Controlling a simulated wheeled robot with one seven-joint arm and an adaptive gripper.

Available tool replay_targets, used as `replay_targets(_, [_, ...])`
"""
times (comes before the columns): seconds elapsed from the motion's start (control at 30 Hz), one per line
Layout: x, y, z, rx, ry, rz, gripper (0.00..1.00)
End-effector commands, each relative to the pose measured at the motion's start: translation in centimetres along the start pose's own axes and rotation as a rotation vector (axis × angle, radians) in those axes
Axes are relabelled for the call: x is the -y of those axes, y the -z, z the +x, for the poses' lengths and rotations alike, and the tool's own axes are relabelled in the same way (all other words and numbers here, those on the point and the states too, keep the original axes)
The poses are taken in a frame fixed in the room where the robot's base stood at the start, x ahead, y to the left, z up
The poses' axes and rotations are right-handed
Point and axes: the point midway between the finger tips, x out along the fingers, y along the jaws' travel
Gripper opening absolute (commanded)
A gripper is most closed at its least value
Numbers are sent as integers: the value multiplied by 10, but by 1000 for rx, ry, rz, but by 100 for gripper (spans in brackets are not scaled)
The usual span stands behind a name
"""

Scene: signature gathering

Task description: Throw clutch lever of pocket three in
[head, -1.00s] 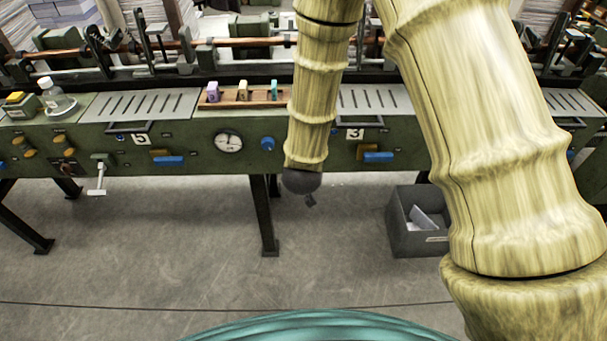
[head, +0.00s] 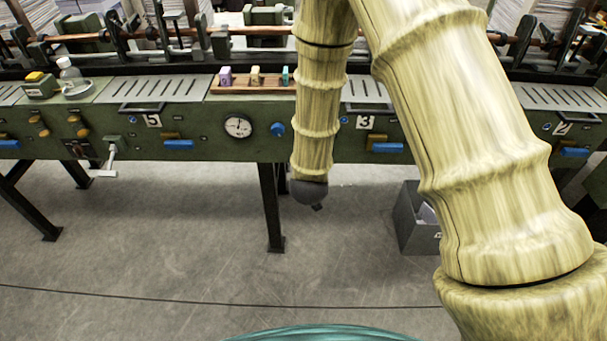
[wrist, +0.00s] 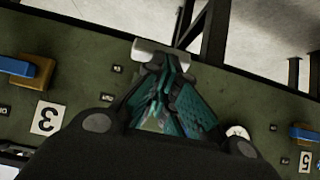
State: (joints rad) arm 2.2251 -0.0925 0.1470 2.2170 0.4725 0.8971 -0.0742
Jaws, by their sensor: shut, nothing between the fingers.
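The number 3 plate (head: 365,123) marks pocket three on the green machine front. Its blue lever (head: 387,147) lies level below and right of the plate, by an ochre bracket. In the wrist view, which is turned over, the blue lever (wrist: 20,67) and the 3 plate (wrist: 46,118) are at the left. My gripper (wrist: 168,85) shows there with its teal fingers together and empty, apart from the lever and to its right. In the head view the arm hangs left of pocket three, and the fingers are not clearly visible.
Pocket five's blue lever (head: 178,144) and pocket two's (head: 574,152) flank pocket three. A dial (head: 238,126) and blue knob (head: 277,129) sit left of my arm. A white-handled crank (head: 110,163) sticks out. A grey bin (head: 412,225) stands on the floor below.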

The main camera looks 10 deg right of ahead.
Motion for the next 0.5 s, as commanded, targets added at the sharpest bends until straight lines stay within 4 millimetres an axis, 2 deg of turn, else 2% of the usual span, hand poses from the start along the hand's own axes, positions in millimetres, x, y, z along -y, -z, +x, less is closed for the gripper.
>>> replay_targets(0.2, [-10,-6,6,1,-11,9,0])
replay_targets(0.5, [-12,-7,8,1,-14,12,0])
